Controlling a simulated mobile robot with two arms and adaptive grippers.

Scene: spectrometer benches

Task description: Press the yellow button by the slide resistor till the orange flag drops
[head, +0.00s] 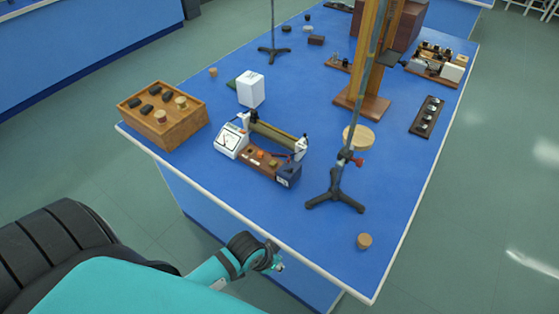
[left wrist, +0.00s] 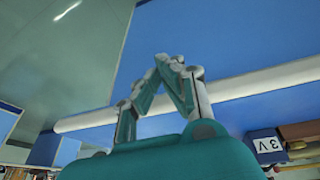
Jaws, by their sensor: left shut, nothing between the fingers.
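The slide resistor (head: 272,138) lies across the back of a brown wooden base (head: 245,164) on the blue bench. A white meter (head: 231,140) is at the base's left and a dark blue 3 V box (head: 289,174) at its right; that box also shows in the left wrist view (left wrist: 267,146). Small orange-yellow parts (head: 273,163) sit on the base; I cannot tell which is the button. The flag cannot be made out. My left gripper (head: 279,266) is by the bench's near edge, apart from the base. Its fingertips (left wrist: 170,62) are together, empty.
A stand with a dark tripod foot (head: 335,196) is right of the base. A wooden tray (head: 165,120) with black and wooden pieces is at left. A white box (head: 250,90) stands behind. A wooden disc (head: 364,241) lies near the front right. The bench edge (head: 240,213) is close to my gripper.

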